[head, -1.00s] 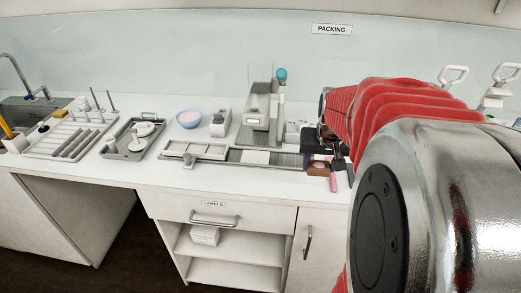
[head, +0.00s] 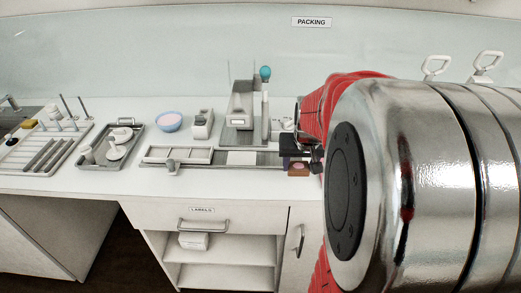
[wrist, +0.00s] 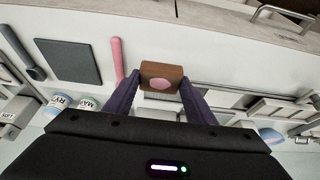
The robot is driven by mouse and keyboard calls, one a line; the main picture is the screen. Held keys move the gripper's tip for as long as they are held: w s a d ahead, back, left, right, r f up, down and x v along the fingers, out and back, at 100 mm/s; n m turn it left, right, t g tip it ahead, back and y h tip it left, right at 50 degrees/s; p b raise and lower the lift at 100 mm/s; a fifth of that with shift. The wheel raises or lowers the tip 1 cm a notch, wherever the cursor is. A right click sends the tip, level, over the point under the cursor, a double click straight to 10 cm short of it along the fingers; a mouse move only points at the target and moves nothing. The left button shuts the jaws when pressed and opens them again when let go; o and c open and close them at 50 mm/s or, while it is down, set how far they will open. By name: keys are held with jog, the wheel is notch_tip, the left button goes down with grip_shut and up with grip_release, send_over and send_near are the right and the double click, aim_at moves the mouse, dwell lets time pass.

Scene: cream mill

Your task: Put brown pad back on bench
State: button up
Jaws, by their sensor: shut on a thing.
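The brown pad (wrist: 174,71), a small brown block with a pink oval on its face, is between the two purple fingers of my gripper (wrist: 160,84) in the wrist view. My gripper is shut on it. In the head view the pad (head: 298,172) shows below my dark gripper (head: 300,158), at the right end of the long grey track on the white bench (head: 225,188). I cannot tell whether the pad touches the bench top. My arm hides the bench to the right.
A pink stick (wrist: 117,60) and a dark grey slab (wrist: 68,60) lie beside the pad in the wrist view. A grey press (head: 241,105), a pale frame (head: 180,154), a blue bowl (head: 168,122) and a grey tray (head: 109,148) stand to the left. The bench's front strip is clear.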

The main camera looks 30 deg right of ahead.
aim_at(298, 176)
jog(key=shift+f, duration=1.1)
jog(key=shift+f, duration=1.85)
jog(key=shift+f, duration=0.15)
jog(key=o, duration=1)
jog(key=v, duration=1.2)
